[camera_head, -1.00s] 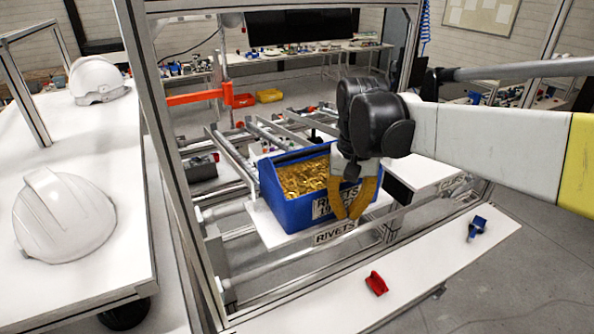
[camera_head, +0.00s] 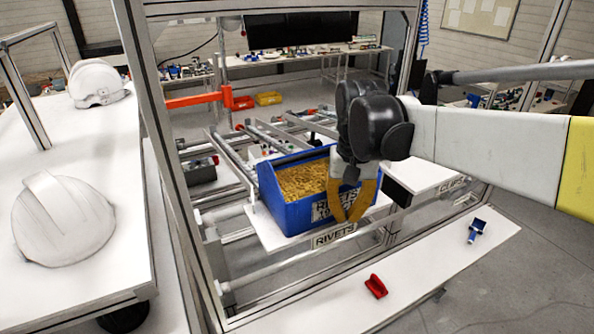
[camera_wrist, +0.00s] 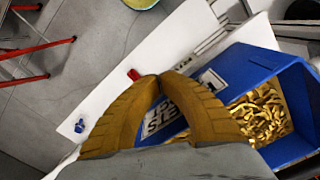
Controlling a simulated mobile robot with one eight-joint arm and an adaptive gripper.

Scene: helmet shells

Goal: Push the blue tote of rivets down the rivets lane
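The blue tote (camera_head: 290,212) is full of gold rivets and carries a RIVETS label on its near face. It sits upright on a white board (camera_head: 263,229) at the near end of the lane, above a RIVETS sign (camera_head: 334,235). The tote also shows at the right of the wrist view (camera_wrist: 237,66). My gripper (camera_head: 344,218) is at the tote's near right side. Its yellow fingers meet at the tips with nothing between them, and partly hide the tote's label. In the wrist view the fingertips (camera_wrist: 158,78) lie beside the near face; I cannot tell whether they touch it.
Roller rails (camera_head: 233,155) extend behind the tote inside a metal frame (camera_head: 160,130). A white ledge (camera_head: 330,300) in front holds a red clip (camera_head: 376,286) and a blue clip (camera_head: 476,230). White helmet shells (camera_head: 62,222) rest on the left table. A second white board (camera_head: 428,178) lies right of the tote.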

